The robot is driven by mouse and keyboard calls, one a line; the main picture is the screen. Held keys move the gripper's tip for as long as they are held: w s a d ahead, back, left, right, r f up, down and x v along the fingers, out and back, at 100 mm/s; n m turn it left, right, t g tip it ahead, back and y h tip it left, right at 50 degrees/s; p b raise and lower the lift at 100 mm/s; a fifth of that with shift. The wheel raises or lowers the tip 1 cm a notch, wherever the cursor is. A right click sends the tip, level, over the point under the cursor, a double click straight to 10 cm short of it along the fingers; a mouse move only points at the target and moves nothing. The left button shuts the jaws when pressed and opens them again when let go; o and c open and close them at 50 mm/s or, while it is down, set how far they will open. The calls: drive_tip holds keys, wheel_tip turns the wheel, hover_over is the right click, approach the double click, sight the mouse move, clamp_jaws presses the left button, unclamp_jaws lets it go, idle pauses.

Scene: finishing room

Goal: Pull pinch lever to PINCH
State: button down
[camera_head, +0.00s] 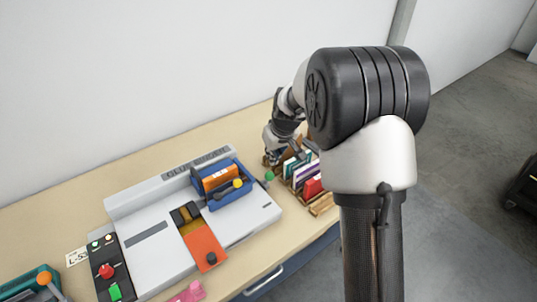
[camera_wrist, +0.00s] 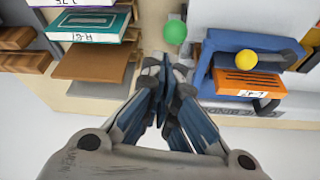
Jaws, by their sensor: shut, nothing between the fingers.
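A grey binding machine (camera_head: 150,222) lies on the table in the head view. A green ball knob (camera_head: 270,176) is at its right end; it also shows in the wrist view (camera_wrist: 174,32), just beyond my fingertips. A yellow ball knob (camera_head: 238,183) sits by the blue clamp (camera_head: 233,197) that holds an orange book (camera_head: 221,178). I cannot tell which knob is the pinch lever, and no PINCH label is readable. My gripper (camera_wrist: 165,62) is shut and empty, apart from both knobs. In the head view it is partly hidden by my arm.
A wooden rack of books (camera_head: 320,209) stands right of the machine, close to my gripper. An orange slide (camera_head: 205,247) and a control panel (camera_head: 107,268) with red and green buttons are on the machine's front and left. The table behind the machine is clear.

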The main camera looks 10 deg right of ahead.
drive_tip(key=s+d+r, duration=0.1)
drive_tip(key=s+r, duration=0.2)
drive_tip(key=s, duration=0.2)
drive_tip(key=shift+d+r+p, duration=0.2)
drive_tip(key=shift+r+p, duration=0.1)
drive_tip(key=shift+p, duration=0.05)
drive_tip(key=shift+w, duration=0.15)
drive_tip(key=s+a+r, duration=0.3)
drive_tip(key=s+r, duration=0.9)
drive_tip(key=s, duration=0.2)
drive_tip(key=s+r+m, duration=0.1)
drive_tip(key=s+m, duration=0.1)
drive_tip(key=s, duration=1.7)
drive_tip(key=shift+a+h, duration=0.4)
